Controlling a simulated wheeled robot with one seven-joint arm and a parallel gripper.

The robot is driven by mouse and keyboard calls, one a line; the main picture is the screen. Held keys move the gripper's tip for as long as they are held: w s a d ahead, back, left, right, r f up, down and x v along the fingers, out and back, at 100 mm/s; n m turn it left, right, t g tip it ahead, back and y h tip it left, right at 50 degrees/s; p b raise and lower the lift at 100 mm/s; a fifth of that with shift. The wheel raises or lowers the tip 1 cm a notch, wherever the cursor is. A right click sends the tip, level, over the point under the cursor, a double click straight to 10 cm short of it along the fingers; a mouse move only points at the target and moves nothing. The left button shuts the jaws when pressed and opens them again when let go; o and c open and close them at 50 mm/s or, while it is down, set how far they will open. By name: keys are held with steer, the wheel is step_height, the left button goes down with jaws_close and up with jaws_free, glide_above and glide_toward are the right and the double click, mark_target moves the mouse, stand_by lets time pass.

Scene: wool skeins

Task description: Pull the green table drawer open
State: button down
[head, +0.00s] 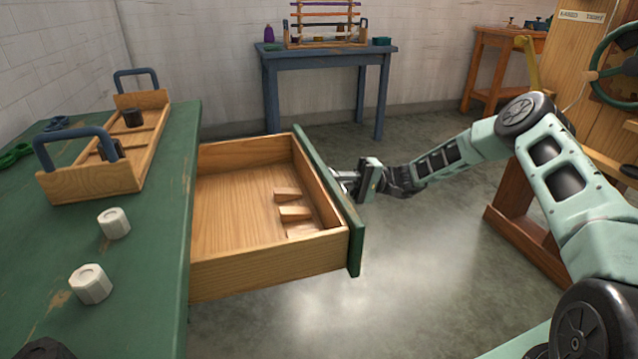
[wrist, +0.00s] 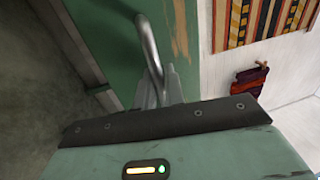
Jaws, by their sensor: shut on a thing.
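The green table (head: 150,245) stands at the left in the head view. Its wooden drawer (head: 235,205) is pulled far out to the right, with its inside open to view. The drawer's green front (head: 325,190) faces my arm. My gripper (head: 345,180) is at the outer side of that front, partly hidden behind its top edge. In the wrist view, a metal bar handle (wrist: 150,50) runs down between the fingers of my gripper (wrist: 160,90), which is shut on it. The green drawer front (wrist: 120,40) lies behind the handle.
Wooden blocks (head: 292,213) lie in the drawer. A wooden tray with blue handles (head: 100,175) and two pale hexagonal pieces (head: 91,284) are on the green table. A blue table (head: 325,62) stands at the back wall. Bare floor (head: 420,270) lies right of the drawer.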

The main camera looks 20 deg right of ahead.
steer(key=shift+d, duration=0.6)
steer(key=c, duration=1.6)
jaws_free()
steer(key=shift+c, duration=0.2)
steer(key=d+f+p, duration=0.1)
steer(key=d+f, duration=0.2)
steer(key=d, duration=1.4)
steer(key=shift+s+f, duration=0.15)
steer(key=shift+s, duration=0.2)
